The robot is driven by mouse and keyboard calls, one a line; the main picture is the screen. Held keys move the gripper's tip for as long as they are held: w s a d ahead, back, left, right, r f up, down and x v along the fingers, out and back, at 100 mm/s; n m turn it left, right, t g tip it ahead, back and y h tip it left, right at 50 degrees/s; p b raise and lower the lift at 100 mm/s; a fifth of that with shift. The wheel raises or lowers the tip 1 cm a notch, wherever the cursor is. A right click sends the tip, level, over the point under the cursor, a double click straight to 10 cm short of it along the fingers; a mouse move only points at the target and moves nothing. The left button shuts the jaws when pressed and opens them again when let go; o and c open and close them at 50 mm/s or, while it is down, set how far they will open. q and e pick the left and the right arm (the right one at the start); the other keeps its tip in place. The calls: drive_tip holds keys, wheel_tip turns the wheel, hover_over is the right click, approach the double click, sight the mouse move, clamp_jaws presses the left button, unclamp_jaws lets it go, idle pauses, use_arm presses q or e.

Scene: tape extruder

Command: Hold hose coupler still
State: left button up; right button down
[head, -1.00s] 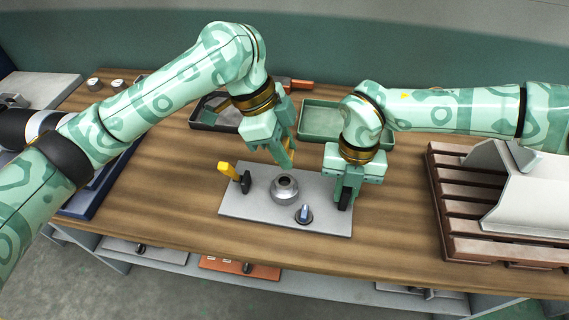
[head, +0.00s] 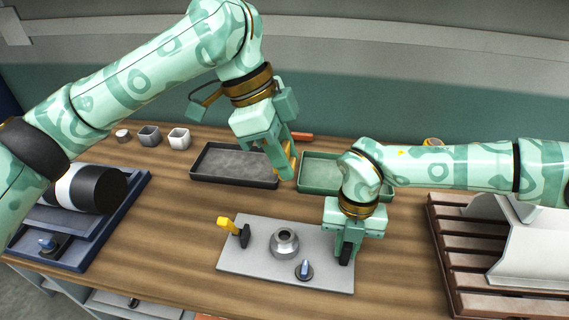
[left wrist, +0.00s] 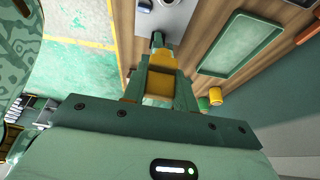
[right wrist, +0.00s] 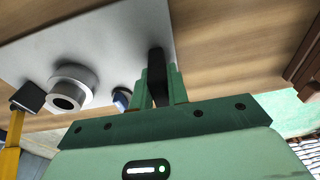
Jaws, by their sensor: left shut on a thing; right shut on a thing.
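A grey plate (head: 240,262) lies on the wooden table. A round metal fitting with a central hole (head: 285,243) stands on it; I cannot tell whether this is the hose coupler. My right gripper (head: 346,250) is shut on a dark upright piece (right wrist: 156,72) at the plate's right side. My left gripper (head: 285,168) is shut on a yellow-orange piece (left wrist: 160,82), held above the table behind the plate, apart from the fitting. The piece's far end is partly hidden by the fingers.
A yellow-handled hammer-like tool (head: 227,224) and a small blue-tipped knob (head: 304,270) are on the plate. A dark tray (head: 218,182) and a green tray (head: 318,184) lie behind. A slatted brown pallet (head: 448,262) is at right, a blue tray (head: 95,252) at left.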

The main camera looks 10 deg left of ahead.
use_arm(q)
drive_tip(key=shift+r, duration=0.1)
use_arm(e)
drive_tip(key=c, duration=1.3)
unclamp_jaws()
drive_tip(key=shift+r, duration=0.1)
drive_tip(key=r, duration=0.3)
drive_tip(key=w+r, duration=0.1)
drive_tip(key=r, duration=0.7)
drive_tip(key=shift+w+r, duration=0.2)
drive_tip(key=shift+w, duration=0.15)
use_arm(q)
drive_tip(key=shift+t, duration=0.3)
drive_tip(key=shift+s+r+p, duration=0.25)
drive_tip(key=shift+r+p, duration=0.7)
drive_tip(key=shift+r, duration=0.4)
drive_tip(key=shift+s+r+p, duration=0.25)
drive_tip(key=shift+r+p, duration=0.7)
drive_tip(key=shift+r, duration=0.35)
drive_tip(key=shift+s+r+p, duration=0.25)
drive_tip(key=shift+r+p, duration=0.7)
drive_tip(key=shift+r, duration=0.4)
use_arm(e)
wheel_tip(320, 180, up, 8)
drive_tip(key=shift+r, duration=0.15)
